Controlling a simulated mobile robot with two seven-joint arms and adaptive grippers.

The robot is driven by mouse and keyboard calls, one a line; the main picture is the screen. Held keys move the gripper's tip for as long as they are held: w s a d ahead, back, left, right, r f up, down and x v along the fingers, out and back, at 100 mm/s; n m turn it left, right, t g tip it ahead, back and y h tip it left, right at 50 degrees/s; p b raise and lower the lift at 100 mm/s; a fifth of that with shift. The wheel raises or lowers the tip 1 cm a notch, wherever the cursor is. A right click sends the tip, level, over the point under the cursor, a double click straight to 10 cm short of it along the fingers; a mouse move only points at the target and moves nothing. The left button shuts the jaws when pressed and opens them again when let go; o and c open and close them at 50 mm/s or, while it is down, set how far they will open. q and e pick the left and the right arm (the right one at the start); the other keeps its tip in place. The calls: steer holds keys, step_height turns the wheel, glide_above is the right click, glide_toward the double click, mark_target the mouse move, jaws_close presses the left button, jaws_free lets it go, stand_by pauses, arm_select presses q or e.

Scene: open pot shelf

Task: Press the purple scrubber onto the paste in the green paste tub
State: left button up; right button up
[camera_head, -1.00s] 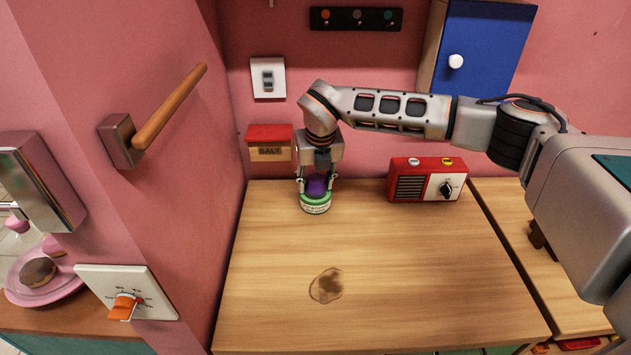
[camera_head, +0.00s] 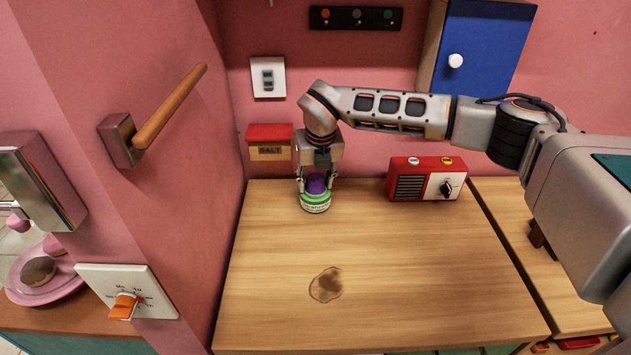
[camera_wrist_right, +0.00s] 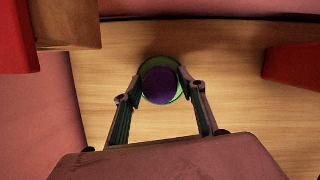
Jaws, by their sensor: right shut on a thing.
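The purple scrubber (camera_head: 316,185) is between the fingers of my right gripper (camera_head: 316,186), which points down and is shut on it. The green paste tub (camera_head: 316,203), with a white label, stands upright on the wooden counter near the back left. The scrubber is at the tub's opening, directly over it. In the right wrist view the scrubber (camera_wrist_right: 159,86) shows as a purple disc between the fingertips, with the green rim of the tub (camera_wrist_right: 146,70) around it. The paste is hidden beneath the scrubber. My left gripper is not in view.
A red radio (camera_head: 427,179) stands to the right of the tub on the counter (camera_head: 400,270). A red salt box (camera_head: 270,143) is on the wall behind left. A brown stain (camera_head: 326,285) marks the front of the counter. The counter's middle is clear.

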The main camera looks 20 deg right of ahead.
mark_target(315, 175)
steer(key=shift+r+p, duration=1.55)
steer(key=shift+r, duration=0.85)
steer(key=shift+r+p, duration=0.55)
steer(key=shift+r, duration=0.55)
